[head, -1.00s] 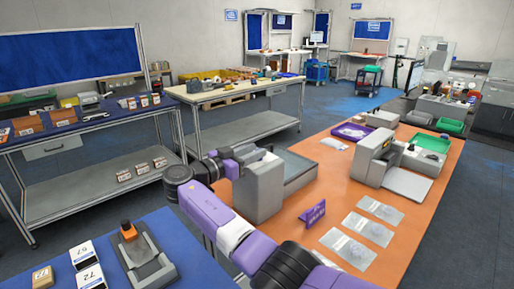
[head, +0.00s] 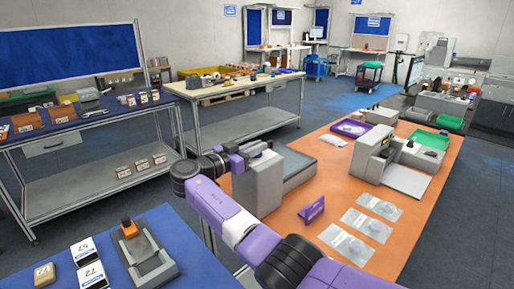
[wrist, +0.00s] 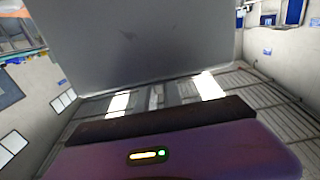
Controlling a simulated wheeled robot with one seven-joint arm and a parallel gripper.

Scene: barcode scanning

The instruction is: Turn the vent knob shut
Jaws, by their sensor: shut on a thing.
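A grey box-shaped machine (head: 258,186) stands at the left edge of the orange table. My arm reaches to its far upper side, and my gripper (head: 256,150) is at its top, shut, with the fingertips small and partly hidden. The vent knob itself is not visible as a separate thing; it is covered by my gripper and the machine. In the wrist view a plain grey panel (wrist: 150,45) fills the upper middle, close in front of my purple gripper housing, and the fingers do not show.
The orange table (head: 325,175) bears a purple sign (head: 312,210), several clear bags (head: 368,226), and another grey device (head: 375,155).

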